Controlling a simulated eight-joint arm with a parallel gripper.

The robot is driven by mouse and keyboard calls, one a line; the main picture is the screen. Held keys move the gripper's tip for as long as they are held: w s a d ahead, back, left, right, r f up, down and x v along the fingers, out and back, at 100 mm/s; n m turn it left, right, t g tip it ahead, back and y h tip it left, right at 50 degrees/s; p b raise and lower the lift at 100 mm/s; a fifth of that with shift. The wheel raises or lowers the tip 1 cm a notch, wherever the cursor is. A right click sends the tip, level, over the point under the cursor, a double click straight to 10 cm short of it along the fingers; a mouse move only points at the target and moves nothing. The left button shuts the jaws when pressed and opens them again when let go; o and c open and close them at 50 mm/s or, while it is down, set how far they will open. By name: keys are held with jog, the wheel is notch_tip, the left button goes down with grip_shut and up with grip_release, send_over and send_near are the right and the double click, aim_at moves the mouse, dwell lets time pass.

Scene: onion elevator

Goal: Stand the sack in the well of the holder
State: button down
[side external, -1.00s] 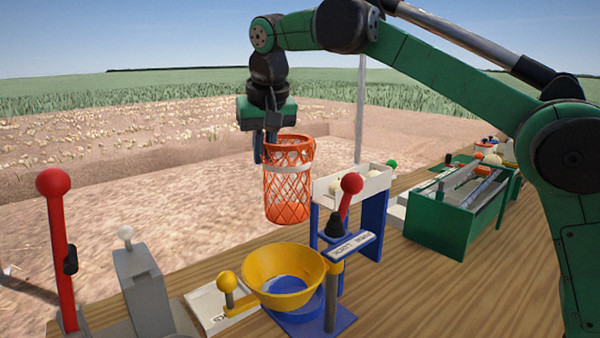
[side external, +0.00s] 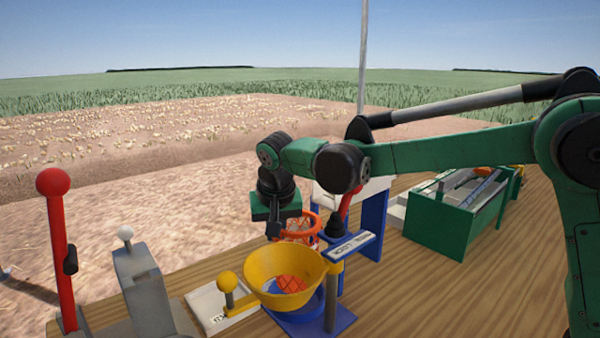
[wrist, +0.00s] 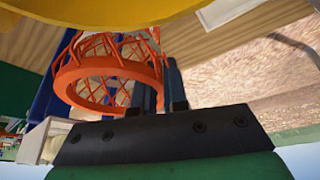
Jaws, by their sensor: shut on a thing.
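The sack (side external: 300,229) is an orange mesh tube with a solid rim, seen from its rim end in the wrist view (wrist: 108,75). My gripper (side external: 279,234) is shut on the side of its rim. In the side view the sack is upright behind the yellow funnel (side external: 262,266); the funnel hides its middle. Orange mesh shows through the funnel's bottom opening. The holder (side external: 318,318) has a blue base under the funnel and a post beside it. Its well is hidden, so I cannot tell if the sack's foot touches it.
A labelled bar (side external: 350,244) tops the post close to the sack. A blue-legged stand (side external: 374,222) with a white tray is behind right. A yellow-knobbed lever (side external: 227,283) and a tall red lever (side external: 56,240) stand left. A green trough (side external: 455,222) is far right.

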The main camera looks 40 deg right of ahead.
jog(key=shift+f, duration=2.45)
jog(key=c, duration=0.9)
grip_release()
jog(key=v, duration=1.2)
jog(key=shift+a, duration=0.1)
